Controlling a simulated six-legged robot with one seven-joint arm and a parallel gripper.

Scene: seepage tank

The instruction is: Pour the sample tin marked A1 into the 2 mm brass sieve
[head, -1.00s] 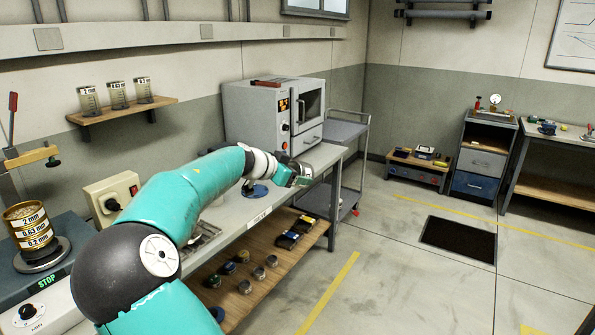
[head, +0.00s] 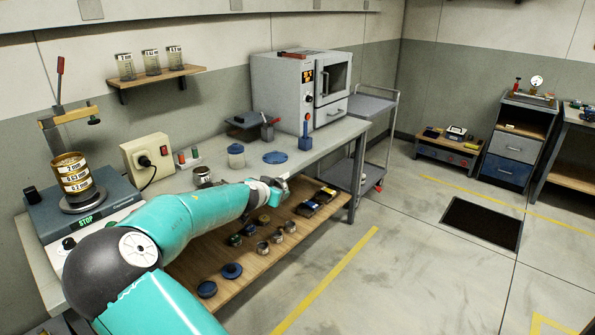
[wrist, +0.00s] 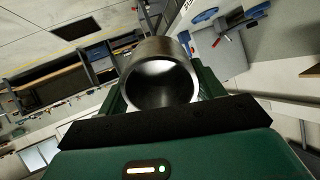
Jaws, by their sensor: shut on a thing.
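My gripper (head: 278,187) is in front of the bench edge in the head view, with the arm stretched across the bench. In the wrist view my gripper (wrist: 165,88) is shut on a grey metal tin (wrist: 160,50), one green finger on each side. The tin's round mouth faces the wrist camera; its inside is dark and I cannot tell what it holds. No A1 mark shows. The brass sieve stack (head: 74,180) stands upright on the shaker at the left, far from my gripper. Its top ring, the 2 mm sieve (head: 70,163), is labelled.
The shaker (head: 85,219) shows STOP. Another tin (head: 202,176), a blue-lidded jar (head: 236,155) and a blue disc (head: 275,157) are on the bench. An oven (head: 300,90) stands behind. The lower shelf (head: 262,270) holds several small tins.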

